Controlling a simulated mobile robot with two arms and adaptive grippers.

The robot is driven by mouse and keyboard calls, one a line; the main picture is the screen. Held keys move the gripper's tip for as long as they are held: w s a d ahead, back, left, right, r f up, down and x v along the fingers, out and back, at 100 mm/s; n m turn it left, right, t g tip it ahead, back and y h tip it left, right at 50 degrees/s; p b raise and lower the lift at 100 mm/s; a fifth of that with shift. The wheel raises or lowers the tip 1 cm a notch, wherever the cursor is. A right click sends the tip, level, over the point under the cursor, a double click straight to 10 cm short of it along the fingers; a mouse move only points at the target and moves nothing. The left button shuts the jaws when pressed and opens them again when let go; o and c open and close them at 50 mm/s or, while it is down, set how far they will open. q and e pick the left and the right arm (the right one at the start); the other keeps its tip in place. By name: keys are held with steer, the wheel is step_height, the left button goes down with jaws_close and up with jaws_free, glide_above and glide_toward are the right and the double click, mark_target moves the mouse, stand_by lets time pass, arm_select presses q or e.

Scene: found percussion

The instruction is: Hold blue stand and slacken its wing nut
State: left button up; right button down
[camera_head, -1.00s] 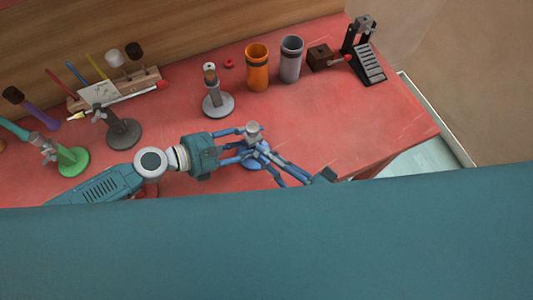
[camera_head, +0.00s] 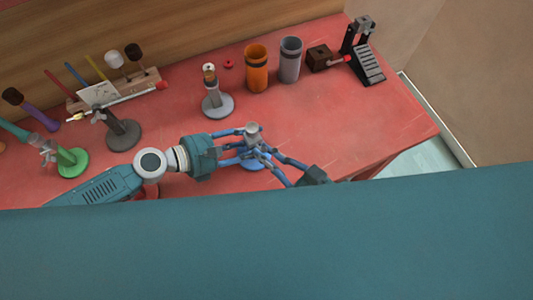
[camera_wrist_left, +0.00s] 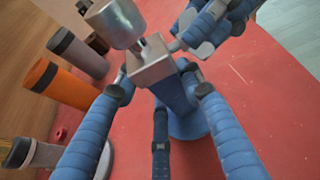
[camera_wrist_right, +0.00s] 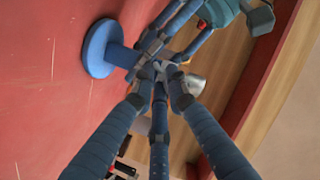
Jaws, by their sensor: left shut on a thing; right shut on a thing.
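The blue stand has a round blue base (camera_head: 253,166), a blue post, and a metal block (camera_wrist_left: 150,64) with a grey cylinder (camera_head: 252,131) on top. It stands upright on the red table. My left gripper (camera_head: 246,147) comes in from the left and is shut on the stand just below the block. My right gripper (camera_head: 267,152) reaches in from the lower right and is shut on the wing nut (camera_wrist_left: 177,44) at the block's side. Its fingertips (camera_wrist_right: 157,76) largely hide the nut. The base (camera_wrist_right: 100,48) shows clear in the right wrist view.
A grey stand (camera_head: 217,104), an orange cup (camera_head: 256,68) and a grey cup (camera_head: 290,60) stand behind. A dark stand (camera_head: 123,134) and a green stand (camera_head: 72,162) are at left. A black pedal (camera_head: 366,60) is at back right. The right table top is clear.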

arm_select(q)
steer(key=shift+a+f, duration=0.2)
steer(key=shift+f, duration=0.1)
arm_select(e)
steer(key=shift+n+h, duration=0.8)
steer(key=shift+n, duration=0.3)
steer(key=c, duration=1.8)
jaws_free()
steer(key=shift+s, duration=0.1)
steer(key=v, duration=1.2)
steer(key=shift+s+a, duration=0.1)
